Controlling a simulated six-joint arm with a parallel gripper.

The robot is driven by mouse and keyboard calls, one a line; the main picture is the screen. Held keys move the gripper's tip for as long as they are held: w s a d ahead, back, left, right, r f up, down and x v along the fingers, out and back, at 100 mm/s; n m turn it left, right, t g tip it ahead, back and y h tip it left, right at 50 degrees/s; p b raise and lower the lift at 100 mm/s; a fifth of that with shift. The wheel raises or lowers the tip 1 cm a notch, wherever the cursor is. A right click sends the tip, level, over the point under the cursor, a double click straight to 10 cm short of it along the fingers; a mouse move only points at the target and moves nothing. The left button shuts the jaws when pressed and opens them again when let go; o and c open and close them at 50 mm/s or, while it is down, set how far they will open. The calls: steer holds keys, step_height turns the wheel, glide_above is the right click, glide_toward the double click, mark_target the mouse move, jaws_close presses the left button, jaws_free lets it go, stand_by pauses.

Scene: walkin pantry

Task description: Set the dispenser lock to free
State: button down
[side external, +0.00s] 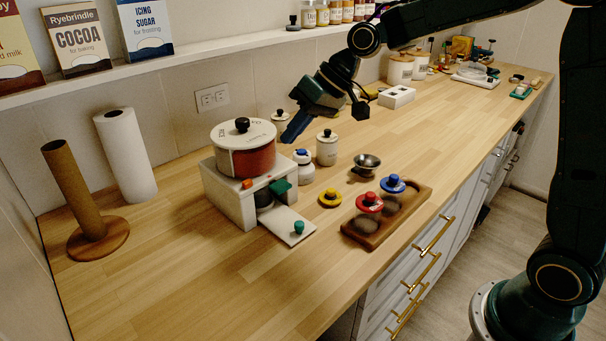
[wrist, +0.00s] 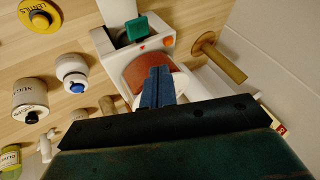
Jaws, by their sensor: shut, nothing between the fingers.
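The dispenser stands on the counter. It has a white base (side external: 228,196), a dark red drum (side external: 247,160) and a pale lid (side external: 228,133) with a black knob (side external: 242,125) and lettering too small to read. A green tab (side external: 281,186) and a small orange-red mark (side external: 247,184) sit at its front. The wrist view shows the green tab (wrist: 136,27), the red mark (wrist: 143,47) and the drum (wrist: 135,72). My gripper (side external: 290,136) is shut and empty, apart from the lid and to its right. In the wrist view its blue fingers (wrist: 157,88) cover part of the drum.
A white chute plate (side external: 287,226) with a green knob extends forward. A white jar with a blue top (side external: 303,170) and a lidded canister (side external: 327,150) stand close right. A wooden tray (side external: 385,222) with lidded pieces lies farther right. A paper roll (side external: 127,155) stands left.

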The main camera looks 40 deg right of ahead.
steer(key=shift+a+f, duration=0.1)
steer(key=shift+x, duration=4.85)
steer(key=shift+a, duration=1)
glide_toward(249, 182)
steer(key=v, duration=0.3)
steer(key=shift+w+d+f, duration=0.15)
steer(key=shift+d, duration=0.05)
